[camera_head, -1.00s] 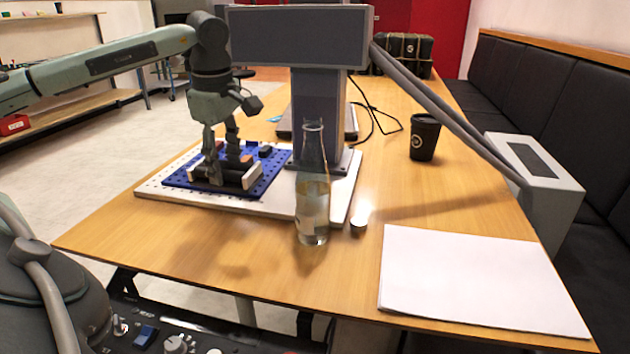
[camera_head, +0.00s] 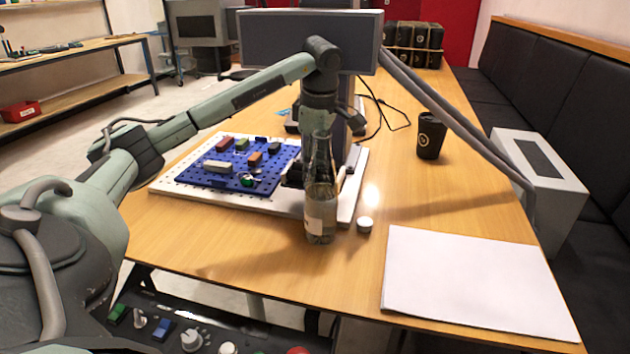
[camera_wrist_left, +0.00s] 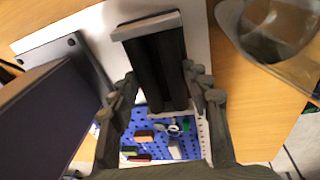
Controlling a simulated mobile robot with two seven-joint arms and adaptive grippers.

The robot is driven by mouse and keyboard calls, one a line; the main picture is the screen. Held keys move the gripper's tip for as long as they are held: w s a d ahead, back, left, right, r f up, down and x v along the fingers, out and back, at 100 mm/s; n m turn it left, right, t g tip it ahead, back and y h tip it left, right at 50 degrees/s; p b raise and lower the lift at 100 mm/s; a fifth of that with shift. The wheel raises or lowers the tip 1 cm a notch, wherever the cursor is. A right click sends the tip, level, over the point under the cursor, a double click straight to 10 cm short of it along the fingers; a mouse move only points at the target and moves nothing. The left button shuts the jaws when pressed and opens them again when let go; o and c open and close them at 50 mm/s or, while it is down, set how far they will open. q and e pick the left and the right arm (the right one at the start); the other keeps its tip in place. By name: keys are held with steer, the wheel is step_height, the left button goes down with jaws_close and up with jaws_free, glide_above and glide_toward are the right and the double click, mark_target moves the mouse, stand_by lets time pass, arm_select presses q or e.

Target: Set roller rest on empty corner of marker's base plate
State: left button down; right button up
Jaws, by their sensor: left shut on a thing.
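The roller rest (camera_wrist_left: 152,62), dark twin rollers with a grey end bar, is between the fingers of my left gripper (camera_wrist_left: 158,88) in the left wrist view. That gripper is shut on it. In the head view my left gripper (camera_head: 318,178) is low over the right part of the marker's white base plate (camera_head: 258,202), mostly hidden behind the bottle. The rest is largely hidden there, so I cannot tell whether it touches the plate. The marker's column (camera_head: 352,140) stands just behind. My right gripper is not in view.
A clear glass bottle (camera_head: 320,215) stands at the plate's front edge, close before my gripper, with a small white-topped cylinder (camera_head: 364,225) beside it. A blue pegboard (camera_head: 215,180) with several small blocks covers the plate's left.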

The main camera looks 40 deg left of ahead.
arm_select(q)
steer(key=shift+d+f, duration=0.1)
steer(key=shift+f, duration=1.8)
steer(key=c, duration=0.6)
jaws_free()
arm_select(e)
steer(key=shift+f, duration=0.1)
arm_select(q)
steer(key=r, duration=0.5)
steer(key=d+r, duration=0.1)
steer(key=r, duration=0.1)
steer(key=shift+s+d+r, duration=0.1)
steer(key=shift+s+r, duration=0.15)
steer(key=shift+r, duration=0.15)
steer(key=r, duration=0.1)
steer(key=r+p, duration=0.1)
steer(key=r, duration=0.1)
steer(key=shift+s+d+r, duration=0.25)
steer(key=shift+r, duration=0.25)
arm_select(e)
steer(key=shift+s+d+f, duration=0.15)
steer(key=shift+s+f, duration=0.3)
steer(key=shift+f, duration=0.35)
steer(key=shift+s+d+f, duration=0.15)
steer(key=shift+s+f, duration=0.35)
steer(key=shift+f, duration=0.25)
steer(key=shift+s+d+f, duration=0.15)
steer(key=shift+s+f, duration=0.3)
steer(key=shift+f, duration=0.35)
